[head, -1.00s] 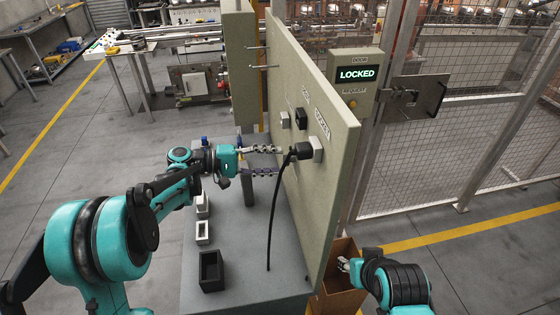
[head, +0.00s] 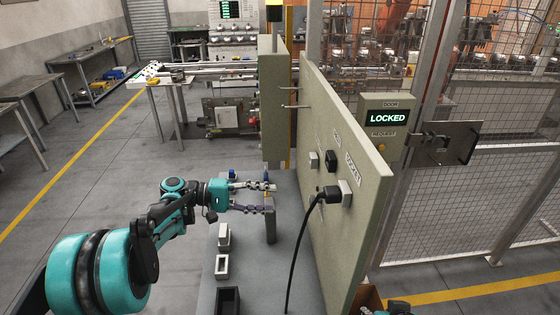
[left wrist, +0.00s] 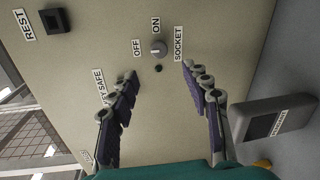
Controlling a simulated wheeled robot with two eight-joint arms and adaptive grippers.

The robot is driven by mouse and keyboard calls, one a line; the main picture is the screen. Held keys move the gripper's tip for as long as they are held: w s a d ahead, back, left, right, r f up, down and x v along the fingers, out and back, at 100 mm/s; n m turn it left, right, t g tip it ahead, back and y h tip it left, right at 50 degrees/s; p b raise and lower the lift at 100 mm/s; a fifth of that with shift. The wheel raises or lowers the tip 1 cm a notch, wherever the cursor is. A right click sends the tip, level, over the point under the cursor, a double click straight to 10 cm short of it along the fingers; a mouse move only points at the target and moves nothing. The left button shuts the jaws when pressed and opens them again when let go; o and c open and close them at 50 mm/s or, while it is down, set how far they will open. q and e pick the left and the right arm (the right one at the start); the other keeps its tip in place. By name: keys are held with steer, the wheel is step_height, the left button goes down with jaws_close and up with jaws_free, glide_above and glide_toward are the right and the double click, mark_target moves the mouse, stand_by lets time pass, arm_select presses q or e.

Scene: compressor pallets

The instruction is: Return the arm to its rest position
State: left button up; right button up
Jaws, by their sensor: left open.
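My left gripper (head: 270,198) is open and empty, left of the upright panel (head: 350,240) and apart from it. A black plug (head: 331,195) sits in a socket box on the panel, with its cable (head: 296,265) hanging down. In the left wrist view, my open left gripper (left wrist: 155,85) faces the panel (left wrist: 110,50), with a round switch knob (left wrist: 158,48) beyond its fingertips between OFF and ON labels. A dark REST holder (left wrist: 55,20) shows at the upper left. Only a sliver of my right arm shows at the bottom edge of the head view; its fingers cannot be made out.
A sign reading LOCKED (head: 387,118) is by the mesh fence (head: 500,190). The floor (head: 90,190) at left is open.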

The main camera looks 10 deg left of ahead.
arm_select(q)
steer(key=s+d+f+t+y, duration=0.1)
steer(key=s+d+f+y, duration=0.25)
steer(key=s+y, duration=0.5)
steer(key=s+a+f+m+t+y, duration=0.1)
steer(key=s+a+f+m+y, duration=0.1)
steer(key=s, duration=0.6)
steer(key=s+a+f+m+t+y, duration=0.2)
steer(key=s+a+f+y, duration=0.2)
steer(key=s+a, duration=0.3)
steer(key=shift+s+a+f+y, duration=0.3)
steer(key=shift+s+f+y, duration=0.1)
steer(key=shift+y, duration=0.35)
